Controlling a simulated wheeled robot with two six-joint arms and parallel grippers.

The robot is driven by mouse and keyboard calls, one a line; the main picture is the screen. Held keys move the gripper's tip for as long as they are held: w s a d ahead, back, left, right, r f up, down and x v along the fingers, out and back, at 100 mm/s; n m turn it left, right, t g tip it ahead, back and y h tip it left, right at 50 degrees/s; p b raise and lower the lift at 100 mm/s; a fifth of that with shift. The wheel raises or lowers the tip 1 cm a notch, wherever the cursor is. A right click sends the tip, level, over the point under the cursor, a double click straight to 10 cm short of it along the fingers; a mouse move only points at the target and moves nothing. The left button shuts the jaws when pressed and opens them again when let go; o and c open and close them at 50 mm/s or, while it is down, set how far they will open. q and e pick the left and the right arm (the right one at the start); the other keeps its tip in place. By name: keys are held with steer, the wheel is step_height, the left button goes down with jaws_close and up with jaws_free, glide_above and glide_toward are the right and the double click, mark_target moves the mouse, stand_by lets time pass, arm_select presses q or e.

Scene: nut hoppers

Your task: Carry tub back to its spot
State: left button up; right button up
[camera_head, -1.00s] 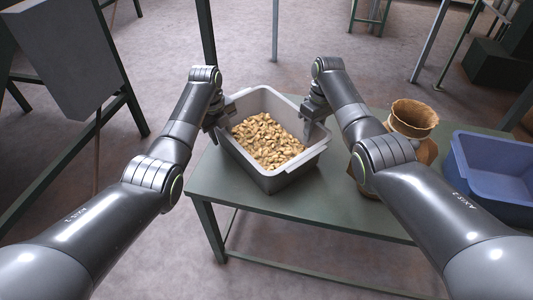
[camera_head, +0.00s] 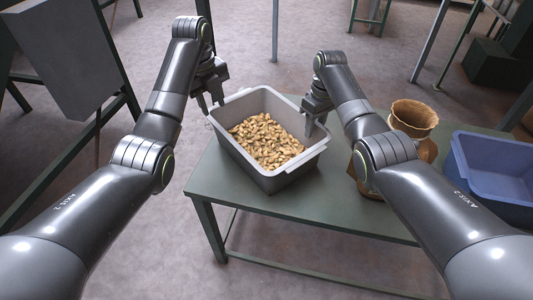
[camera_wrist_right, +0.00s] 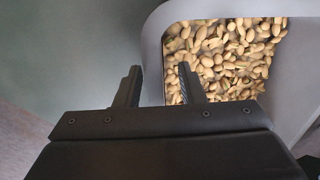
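The grey tub (camera_head: 268,182), filled with tan nuts (camera_head: 265,140), stands upright on the green table (camera_head: 330,205) near its left end. My left gripper (camera_head: 211,103) is open and empty just off the tub's upper-left corner. My right gripper (camera_head: 315,118) is at the tub's right wall. In the right wrist view, its fingers (camera_wrist_right: 158,85) are apart on either side of the tub's pale rim (camera_wrist_right: 152,50), with nuts showing between the rim and the inner finger. The fingertips' contact with the wall is not clear.
A brown, funnel-topped container (camera_head: 414,117) stands right of the tub, partly behind my right arm. A blue bin (camera_head: 490,185) is at the table's right. Bare tabletop lies in front of the tub. A grey hopper (camera_head: 65,55) on a dark frame stands at the left.

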steer(key=r, duration=1)
steer(key=shift+w+d+r, duration=0.15)
steer(key=shift+w+d, duration=0.1)
steer(key=shift+d, duration=0.15)
arm_select(q)
steer(key=shift+r, duration=0.1)
arm_select(e)
steer(key=shift+r, duration=0.1)
